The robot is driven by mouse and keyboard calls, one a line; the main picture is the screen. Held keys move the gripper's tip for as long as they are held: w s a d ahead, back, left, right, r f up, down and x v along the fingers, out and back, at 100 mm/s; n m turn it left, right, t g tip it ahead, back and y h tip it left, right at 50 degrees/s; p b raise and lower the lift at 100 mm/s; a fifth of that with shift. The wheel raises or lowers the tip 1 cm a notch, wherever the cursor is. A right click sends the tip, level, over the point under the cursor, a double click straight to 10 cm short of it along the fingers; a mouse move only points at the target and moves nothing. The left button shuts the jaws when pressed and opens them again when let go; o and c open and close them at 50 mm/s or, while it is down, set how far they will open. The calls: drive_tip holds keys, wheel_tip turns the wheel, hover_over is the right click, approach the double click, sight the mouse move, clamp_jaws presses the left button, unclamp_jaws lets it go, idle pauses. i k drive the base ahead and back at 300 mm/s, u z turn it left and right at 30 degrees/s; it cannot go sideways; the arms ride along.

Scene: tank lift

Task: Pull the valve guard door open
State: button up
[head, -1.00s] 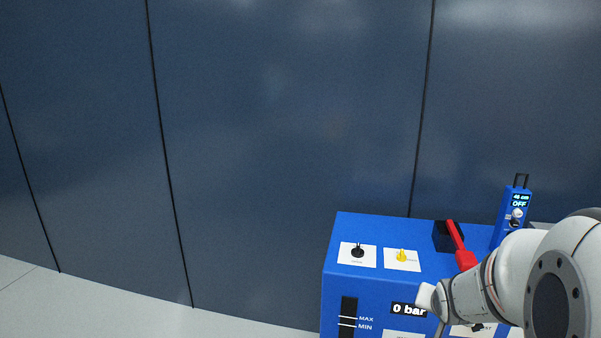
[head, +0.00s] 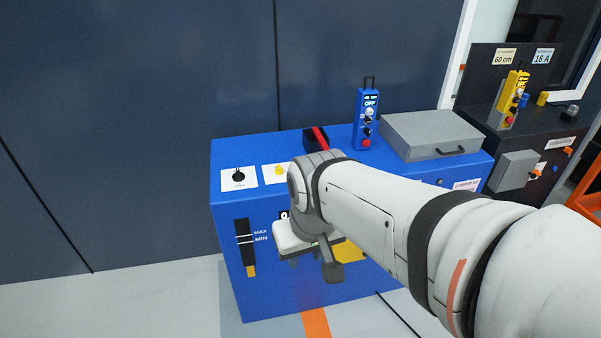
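The blue cabinet (head: 270,292) stands by the dark wall. No part is labelled as the valve guard door. A grey box (head: 422,128) with a black handle (head: 451,153) lies on the cabinet's right top, and it looks closed. A yellow panel (head: 350,251) on the cabinet front is partly hidden by my arm. My gripper (head: 314,266) is in front of the cabinet's front face, left of the yellow panel. Its fingers are partly hidden and seen at an angle, so I cannot tell whether they are open. Contact with the cabinet cannot be made out.
A red lever (head: 320,138), a black knob (head: 238,175) and a blue control pendant (head: 367,120) are on the cabinet top. A dark cabinet (head: 490,120) with a small grey box (head: 516,172) stands at right. Floor at left (head: 120,300) is clear.

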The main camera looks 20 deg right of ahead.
sight(344, 253)
drive_tip(key=z, duration=1)
drive_tip(key=k, duration=0.5)
drive_tip(key=u, duration=1.05)
drive_tip(key=i, duration=1.45)
drive_tip(key=z, duration=1.05)
